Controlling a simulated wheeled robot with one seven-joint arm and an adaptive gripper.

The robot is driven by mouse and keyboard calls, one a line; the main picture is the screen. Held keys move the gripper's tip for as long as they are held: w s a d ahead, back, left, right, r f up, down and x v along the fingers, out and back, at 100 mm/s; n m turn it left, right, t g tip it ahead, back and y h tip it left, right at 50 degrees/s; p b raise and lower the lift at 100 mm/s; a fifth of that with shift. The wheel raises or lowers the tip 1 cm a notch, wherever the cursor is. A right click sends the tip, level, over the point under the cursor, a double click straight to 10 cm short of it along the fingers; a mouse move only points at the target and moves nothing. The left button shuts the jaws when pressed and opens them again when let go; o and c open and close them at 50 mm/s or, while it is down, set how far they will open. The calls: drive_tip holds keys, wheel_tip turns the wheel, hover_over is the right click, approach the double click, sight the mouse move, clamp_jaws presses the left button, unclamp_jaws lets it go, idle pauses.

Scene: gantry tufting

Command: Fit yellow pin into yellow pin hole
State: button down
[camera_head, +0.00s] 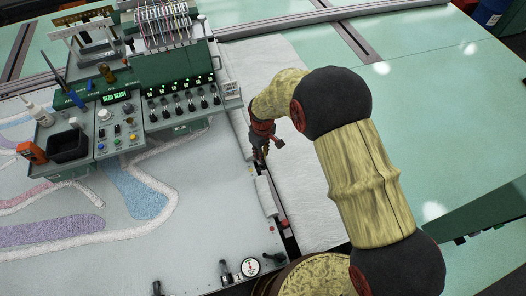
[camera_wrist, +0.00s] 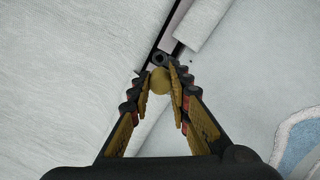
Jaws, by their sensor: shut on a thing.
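In the wrist view my gripper (camera_wrist: 159,72) is closed around a round mustard-yellow piece (camera_wrist: 160,81), which looks like the head of the yellow pin. Its lower part is hidden. Just beyond the fingertips a dark ring-shaped socket (camera_wrist: 159,58) sits on a narrow dark rail (camera_wrist: 166,44). I cannot tell its colour marking or whether the pin touches it. In the head view my gripper (camera_head: 261,158) points down at the rail along the cloth's edge; the pin is too small to make out there.
A green control console (camera_head: 180,100) with knobs and thread spools stands left of my gripper. Patterned tufted cloth (camera_head: 130,240) covers the left. White cloth (camera_head: 285,70) lies beyond the rail. A round gauge (camera_head: 250,267) and dark clamps are at the front. Pale green tabletop (camera_head: 440,90) is clear at right.

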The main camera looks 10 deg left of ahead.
drive_tip(key=shift+f+b, duration=1.15)
drive_tip(key=shift+f, duration=1.15)
drive_tip(key=shift+f+b, duration=1.3)
drive_tip(key=shift+f, duration=0.45)
drive_tip(key=c, duration=1.6)
unclamp_jaws()
wheel_tip(320, 180, up, 12)
drive_tip(key=shift+r, duration=0.1)
